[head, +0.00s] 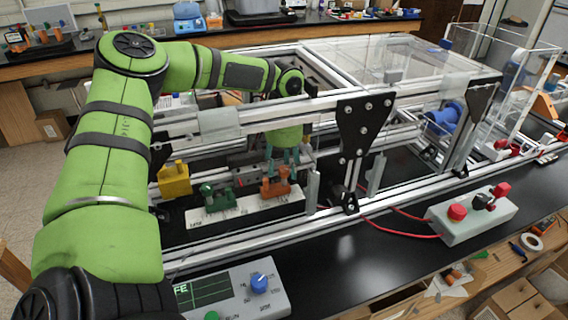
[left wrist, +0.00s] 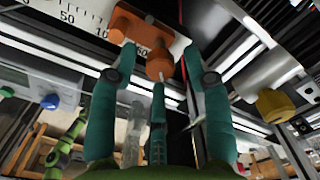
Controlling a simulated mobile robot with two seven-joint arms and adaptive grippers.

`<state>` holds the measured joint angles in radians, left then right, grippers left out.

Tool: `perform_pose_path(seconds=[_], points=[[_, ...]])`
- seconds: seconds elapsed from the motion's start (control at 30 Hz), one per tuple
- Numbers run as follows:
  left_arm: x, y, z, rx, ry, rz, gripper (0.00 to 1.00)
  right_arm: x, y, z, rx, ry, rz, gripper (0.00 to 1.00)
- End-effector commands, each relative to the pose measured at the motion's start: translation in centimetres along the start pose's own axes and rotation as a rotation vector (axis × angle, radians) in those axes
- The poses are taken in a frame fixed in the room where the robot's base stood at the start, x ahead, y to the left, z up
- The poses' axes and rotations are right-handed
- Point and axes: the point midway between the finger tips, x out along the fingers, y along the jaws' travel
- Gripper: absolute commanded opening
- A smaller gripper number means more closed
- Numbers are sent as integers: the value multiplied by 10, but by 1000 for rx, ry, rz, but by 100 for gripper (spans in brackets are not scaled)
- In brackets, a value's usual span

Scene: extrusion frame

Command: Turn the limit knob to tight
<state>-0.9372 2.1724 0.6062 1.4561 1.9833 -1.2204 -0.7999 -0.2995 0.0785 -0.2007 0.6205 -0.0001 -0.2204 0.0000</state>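A blue knob (head: 259,282) sits on a grey control box (head: 280,299) at the front; its printed labels are too small to read. It also shows at the left of the left wrist view (left wrist: 50,101). Inside the frame, an orange block (head: 276,184) sits on a white scale (head: 235,212). It carries a round orange knob (left wrist: 160,64). My left gripper (head: 283,160) reaches down through the frame above the orange block. In the left wrist view my left gripper (left wrist: 160,54) is open, its teal fingertips either side of the orange knob; contact is unclear. My right gripper is not in view.
A green block (head: 217,197) sits left of the orange one, with a yellow block (head: 175,180) further left. Aluminium rails (head: 225,120) surround my left forearm's reach. A grey box with a red button (head: 457,212) stands at right. The black bench (head: 350,265) between the boxes is clear.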

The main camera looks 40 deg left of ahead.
Motion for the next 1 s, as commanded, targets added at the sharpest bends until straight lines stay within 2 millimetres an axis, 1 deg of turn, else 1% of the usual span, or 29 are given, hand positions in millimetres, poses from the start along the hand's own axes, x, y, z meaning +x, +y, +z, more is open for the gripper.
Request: perform_pose_path(seconds=[0.23,0.37,0.47,0.7,0.8,0.9,1.0], points=[[-1,0,0,-1,1,0,50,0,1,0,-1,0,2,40],[-10,-1,0,-1,2,-2,50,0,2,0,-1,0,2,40],[-26,-1,-1,-1,4,-4,50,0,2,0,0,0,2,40],[-78,-1,0,0,3,-4,50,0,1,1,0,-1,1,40],[-96,-1,0,-1,2,-4,50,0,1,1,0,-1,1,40],[-109,0,0,-1,2,-2,50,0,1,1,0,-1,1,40],[-117,0,0,-1,0,-1,50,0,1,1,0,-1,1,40]])
